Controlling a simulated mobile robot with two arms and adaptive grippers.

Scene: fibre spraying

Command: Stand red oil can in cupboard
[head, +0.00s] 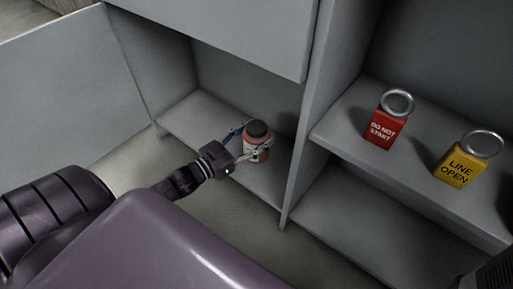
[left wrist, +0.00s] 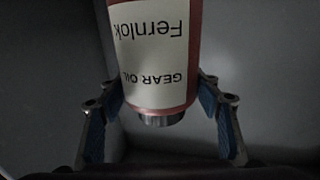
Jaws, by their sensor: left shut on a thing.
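The red oil can (head: 257,141) has a black cap and a white label, and is inside the grey cupboard (head: 221,115), over its lower shelf. In the left wrist view the can (left wrist: 160,60) shows a label reading "Fernlok GEAR OIL", upside down in the picture. My left gripper (head: 251,144) reaches in from the front left, with its fingers on both sides of the can, shut on it. The blue finger pads (left wrist: 165,115) flank the can in the left wrist view. I cannot tell whether the can's base touches the shelf. My right gripper is not in view.
The cupboard door (head: 68,95) stands open at the left. An upright divider (head: 305,120) is right of the can. On the shelf to the right stand a red "DO NOT START" tag (head: 383,130) and a yellow "LINE OPEN" tag (head: 460,170), each with a metal ring.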

